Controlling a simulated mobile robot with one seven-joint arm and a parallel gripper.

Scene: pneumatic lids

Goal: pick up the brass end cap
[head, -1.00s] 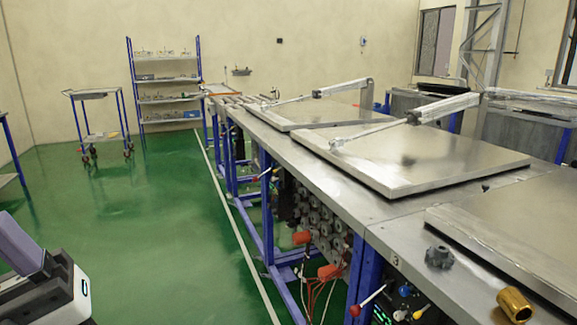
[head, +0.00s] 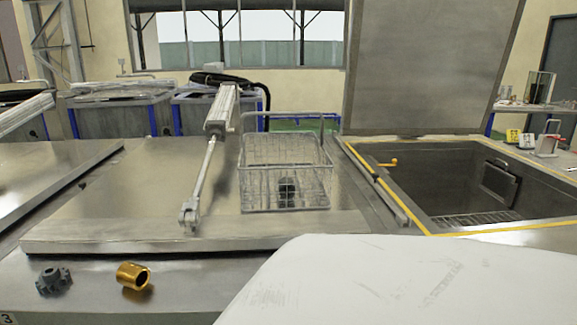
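The brass end cap (head: 133,276), a short gold-coloured cylinder, lies on its side on the metal bench top in the lower left of the head view. Its open end faces left. It sits in front of the closed steel lid (head: 110,232), apart from it. A dark grey knobbed part (head: 53,281) lies to its left, with a gap between them. My gripper is not in view, so its state and its place relative to the cap cannot be seen.
A wire basket (head: 262,180) stands on the closed lid beside a pneumatic cylinder arm (head: 220,110). At right, an open tank (head: 450,172) has its lid (head: 430,65) raised. A white part of my own body covers the lower right. Bench around the cap is clear.

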